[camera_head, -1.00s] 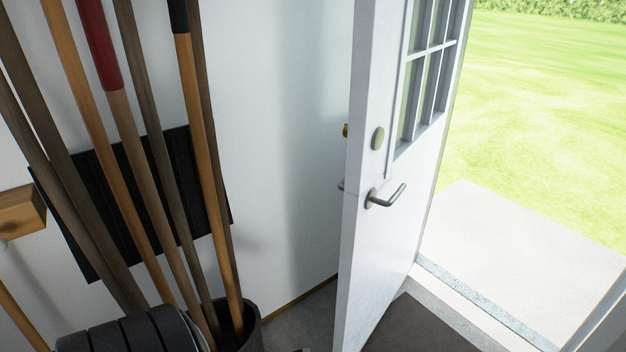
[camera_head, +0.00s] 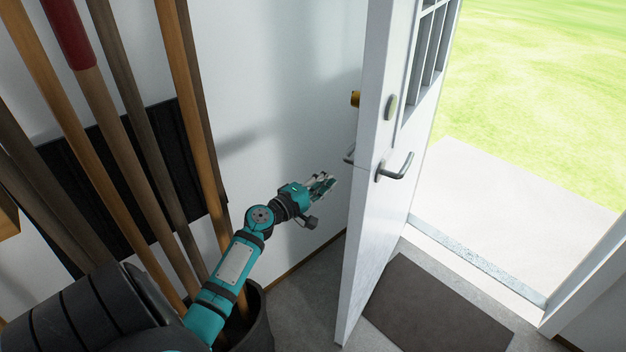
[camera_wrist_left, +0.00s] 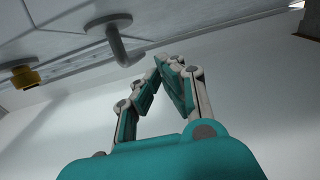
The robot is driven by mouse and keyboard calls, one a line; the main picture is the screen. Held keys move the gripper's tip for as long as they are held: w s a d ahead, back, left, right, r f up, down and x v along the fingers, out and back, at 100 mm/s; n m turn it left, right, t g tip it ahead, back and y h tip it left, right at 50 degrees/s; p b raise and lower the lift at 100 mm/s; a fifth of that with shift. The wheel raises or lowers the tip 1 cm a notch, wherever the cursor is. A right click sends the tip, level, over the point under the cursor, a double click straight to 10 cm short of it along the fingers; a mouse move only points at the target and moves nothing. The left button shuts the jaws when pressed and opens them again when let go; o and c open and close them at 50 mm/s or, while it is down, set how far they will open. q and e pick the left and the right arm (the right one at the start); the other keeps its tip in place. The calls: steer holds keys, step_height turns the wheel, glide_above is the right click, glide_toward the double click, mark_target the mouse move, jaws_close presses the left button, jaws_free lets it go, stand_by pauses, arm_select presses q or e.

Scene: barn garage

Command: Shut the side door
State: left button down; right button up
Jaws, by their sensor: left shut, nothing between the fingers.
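The white side door (camera_head: 376,230) stands open, swung inward, with glass panes in its upper part. A silver lever handle (camera_head: 395,167) is on its near face, below an oval lock plate (camera_head: 391,107). Another lever and a brass knob (camera_head: 355,98) show on the far face, at the door's left edge. My left gripper (camera_head: 328,183) is shut and empty, left of the door, between it and the wall, apart from the door. In the left wrist view the shut fingertips (camera_wrist_left: 170,62) are near the lever (camera_wrist_left: 122,45) on that face. My right gripper is not in view.
A dark bin (camera_head: 256,318) with several long wooden tool handles (camera_head: 195,130) stands at the left, close to my left arm. A dark mat (camera_head: 437,305) lies on the floor inside the doorway. The threshold (camera_head: 478,262) and the pale slab outside are clear.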

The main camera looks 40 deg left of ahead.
arm_select(q)
steer(key=w+d+p, duration=0.2)
steer(key=w+d, duration=0.1)
steer(key=d, duration=0.1)
steer(key=shift+w, duration=0.35)
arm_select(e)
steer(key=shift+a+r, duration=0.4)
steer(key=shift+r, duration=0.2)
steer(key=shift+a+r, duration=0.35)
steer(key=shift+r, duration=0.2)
arm_select(q)
steer(key=shift+d, duration=0.1)
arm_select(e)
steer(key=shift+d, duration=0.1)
